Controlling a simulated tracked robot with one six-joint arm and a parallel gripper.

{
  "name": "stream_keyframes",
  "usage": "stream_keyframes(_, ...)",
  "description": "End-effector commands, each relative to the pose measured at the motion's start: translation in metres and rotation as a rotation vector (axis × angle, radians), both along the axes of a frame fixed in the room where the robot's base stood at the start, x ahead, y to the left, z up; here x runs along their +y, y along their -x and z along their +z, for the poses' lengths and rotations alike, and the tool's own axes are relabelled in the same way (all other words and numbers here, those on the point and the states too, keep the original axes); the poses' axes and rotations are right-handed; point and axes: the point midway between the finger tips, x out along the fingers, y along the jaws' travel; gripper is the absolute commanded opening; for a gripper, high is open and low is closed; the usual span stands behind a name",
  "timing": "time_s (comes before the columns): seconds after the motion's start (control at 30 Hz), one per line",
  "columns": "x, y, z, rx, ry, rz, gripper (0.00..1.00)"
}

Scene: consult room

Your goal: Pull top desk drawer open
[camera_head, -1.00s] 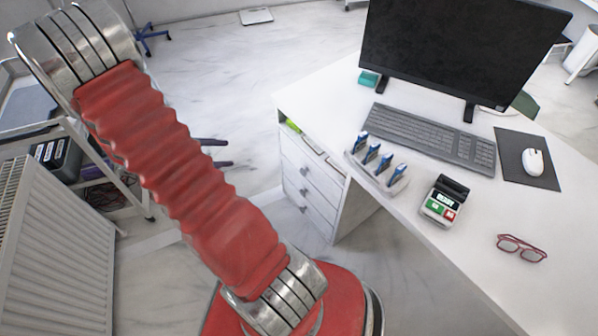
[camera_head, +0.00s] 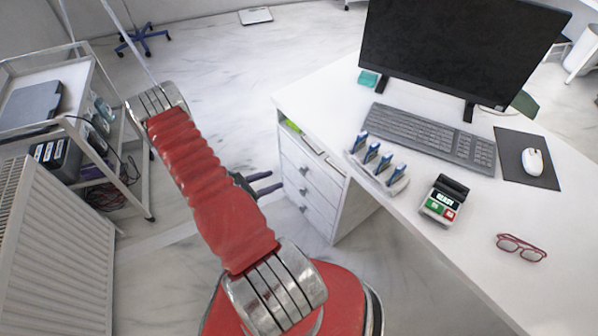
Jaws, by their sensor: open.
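The white desk (camera_head: 325,105) has a drawer unit (camera_head: 340,215) under its left end, with several drawers facing left. The top drawer (camera_head: 310,170) has a small dark knob (camera_head: 304,170) and looks shut. An open shelf with papers lies above it. My gripper (camera_head: 265,183) shows beyond my red arm, to the left of the drawer fronts. Its two dark purple fingers are apart and point right toward the drawers. They appear empty and level with the upper drawers. I cannot tell the exact gap to the knob. My arm hides the gripper's base.
The desk holds a monitor (camera_head: 462,50), keyboard (camera_head: 428,138), pen-like devices in a rack (camera_head: 378,172), a card terminal (camera_head: 443,200), red glasses (camera_head: 521,248) and a mouse (camera_head: 532,161). A radiator (camera_head: 55,250) and a trolley (camera_head: 80,130) stand left. Floor between is clear.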

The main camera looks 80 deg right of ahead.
Motion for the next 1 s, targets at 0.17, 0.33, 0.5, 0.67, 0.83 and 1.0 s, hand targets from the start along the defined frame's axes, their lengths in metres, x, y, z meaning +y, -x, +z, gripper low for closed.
stream_keyframes(0.17,0.000,0.004,-0.009,0.012,-0.007,0.011,0.42)
stream_keyframes(0.33,0.000,0.004,-0.008,0.011,-0.007,0.010,0.42)
stream_keyframes(0.5,-0.002,0.005,-0.009,0.012,-0.007,0.009,0.42)
stream_keyframes(0.67,-0.009,0.012,-0.012,0.011,-0.007,0.005,0.42)
stream_keyframes(0.83,-0.023,0.023,-0.020,0.011,-0.007,0.005,0.42)
stream_keyframes(1.0,-0.041,0.037,-0.029,0.010,-0.007,0.004,0.42)
